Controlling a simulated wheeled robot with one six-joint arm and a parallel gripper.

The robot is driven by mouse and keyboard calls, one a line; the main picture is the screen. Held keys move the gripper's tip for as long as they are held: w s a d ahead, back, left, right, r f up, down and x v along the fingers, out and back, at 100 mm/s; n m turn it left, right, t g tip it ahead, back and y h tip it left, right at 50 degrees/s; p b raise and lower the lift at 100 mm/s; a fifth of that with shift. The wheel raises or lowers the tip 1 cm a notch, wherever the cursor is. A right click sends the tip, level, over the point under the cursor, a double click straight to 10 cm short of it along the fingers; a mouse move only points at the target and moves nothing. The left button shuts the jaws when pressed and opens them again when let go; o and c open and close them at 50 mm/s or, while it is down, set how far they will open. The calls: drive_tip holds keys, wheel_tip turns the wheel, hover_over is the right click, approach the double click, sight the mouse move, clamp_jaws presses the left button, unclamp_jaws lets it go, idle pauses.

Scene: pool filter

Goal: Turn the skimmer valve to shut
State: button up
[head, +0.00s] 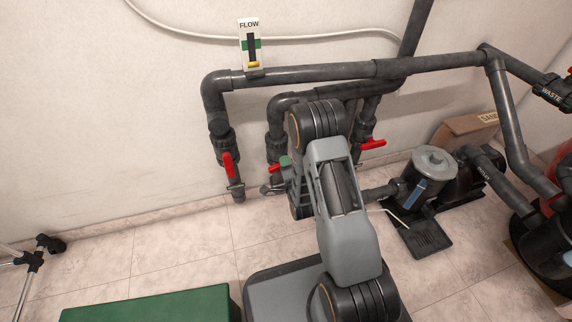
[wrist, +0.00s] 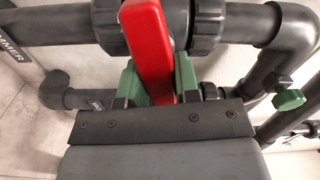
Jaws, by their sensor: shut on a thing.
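In the wrist view, the red valve handle (wrist: 150,40) stands between the green fingertips of my gripper (wrist: 161,84), which is shut on it. The handle lies across the dark skimmer pipe (wrist: 55,26), slightly tilted. The pipe's label is cut off and ends in "MMER". In the head view, my gripper (head: 284,164) is at the middle of three upright pipes, partly hidden by my arm. Only a small part of the held handle (head: 274,169) shows there.
Another red-handled valve (head: 228,165) is on the left pipe, its handle roughly along it. A third red handle (head: 372,143) sticks out sideways on the right. A pump (head: 431,165) stands on the floor at right. A green box (head: 150,305) is at front left.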

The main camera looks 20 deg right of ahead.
drive_tip(key=shift+f+m, duration=0.15)
drive_tip(key=shift+m, duration=0.85)
drive_tip(key=o, duration=0.9)
